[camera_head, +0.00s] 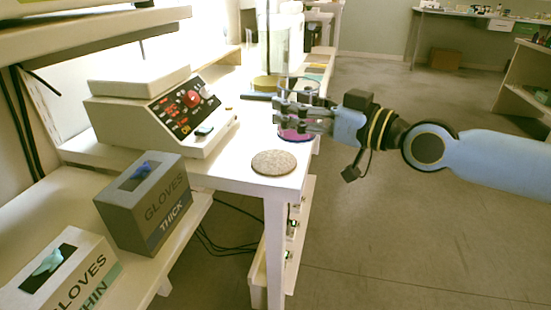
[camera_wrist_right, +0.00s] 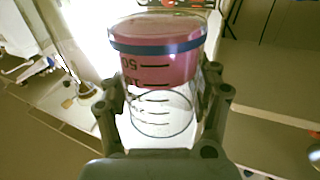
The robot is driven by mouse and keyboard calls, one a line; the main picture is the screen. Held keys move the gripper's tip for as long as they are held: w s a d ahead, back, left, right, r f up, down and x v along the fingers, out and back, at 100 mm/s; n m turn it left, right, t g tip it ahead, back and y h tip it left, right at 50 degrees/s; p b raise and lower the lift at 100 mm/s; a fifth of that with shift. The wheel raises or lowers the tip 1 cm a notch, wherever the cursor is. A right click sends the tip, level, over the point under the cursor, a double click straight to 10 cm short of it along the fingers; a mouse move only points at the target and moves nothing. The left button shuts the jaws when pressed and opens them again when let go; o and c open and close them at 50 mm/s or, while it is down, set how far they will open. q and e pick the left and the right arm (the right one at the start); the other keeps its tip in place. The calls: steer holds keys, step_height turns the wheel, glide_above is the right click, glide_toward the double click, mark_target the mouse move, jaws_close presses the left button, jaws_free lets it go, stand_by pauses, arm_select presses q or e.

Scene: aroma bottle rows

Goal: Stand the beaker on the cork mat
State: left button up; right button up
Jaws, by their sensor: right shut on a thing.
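The beaker (camera_head: 296,136) is clear, with pink liquid at its bottom, and stands upright in my right gripper (camera_head: 303,114). The gripper's fingers are shut around its wall from the right side. In the wrist view the beaker (camera_wrist_right: 158,66) shows a blue band and black volume marks between the two fingers (camera_wrist_right: 162,82). The cork mat (camera_head: 274,162) is a round speckled disc lying bare on the white table, in front of and slightly left of the beaker. I cannot tell whether the beaker's base touches the table. My left gripper is out of view.
A grey device with red displays (camera_head: 182,115) stands on the table left of the mat. Two glove boxes (camera_head: 146,205) (camera_head: 62,272) sit on the lower left surface. A large clear vessel (camera_head: 281,50) stands behind the beaker. The table's right edge runs close beside the mat.

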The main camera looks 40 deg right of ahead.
steer(key=w+f+b, duration=0.1)
steer(key=w+a+f, duration=0.1)
steer(key=w+a+f+b, duration=0.1)
steer(key=w, duration=0.1)
steer(key=shift+a+b, duration=0.1)
steer(key=shift+b, duration=0.25)
step_height(320, 180, down, 3)
steer(key=b, duration=0.3)
steer(key=shift+f, duration=0.4)
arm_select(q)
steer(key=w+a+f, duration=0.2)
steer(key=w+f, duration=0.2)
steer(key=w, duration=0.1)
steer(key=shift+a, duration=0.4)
arm_select(e)
steer(key=shift+r, duration=0.15)
steer(key=o, duration=1.4)
steer(key=shift+f, duration=0.2)
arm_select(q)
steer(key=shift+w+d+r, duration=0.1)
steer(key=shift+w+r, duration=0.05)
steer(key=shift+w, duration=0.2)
arm_select(e)
steer(key=shift+r, duration=0.1)
